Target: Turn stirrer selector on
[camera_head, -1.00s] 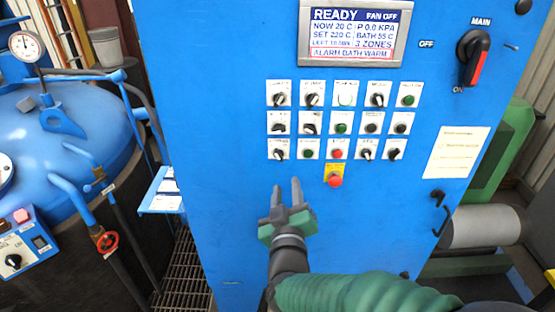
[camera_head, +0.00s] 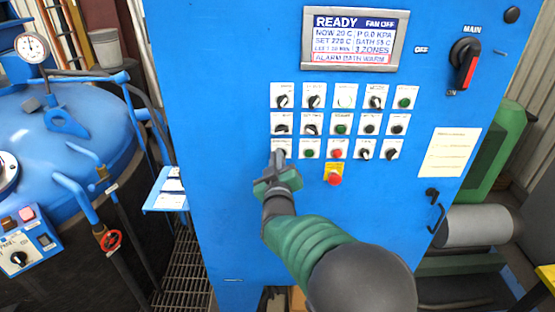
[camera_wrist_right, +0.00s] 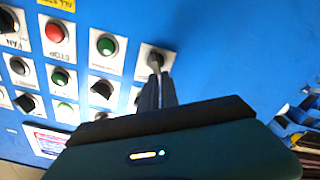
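The blue control cabinet's panel carries rows of black selectors and colored buttons. My right gripper (camera_head: 277,163) is at the leftmost selector of the bottom row, its two fingers close together. In the right wrist view the fingertips (camera_wrist_right: 159,78) meet this selector's knob (camera_wrist_right: 155,60), which sits on a white plate. The fingers look closed on the knob, though the contact is partly hidden. The small label above the selector (camera_head: 281,143) is too blurred to read. My left gripper is not in view.
A green button (camera_head: 309,153) sits just right of the gripped selector, then a red button (camera_head: 337,153). A red emergency button (camera_head: 334,179) on yellow is below. The display (camera_head: 352,38) reads READY. A blue vessel (camera_head: 60,135) stands at left.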

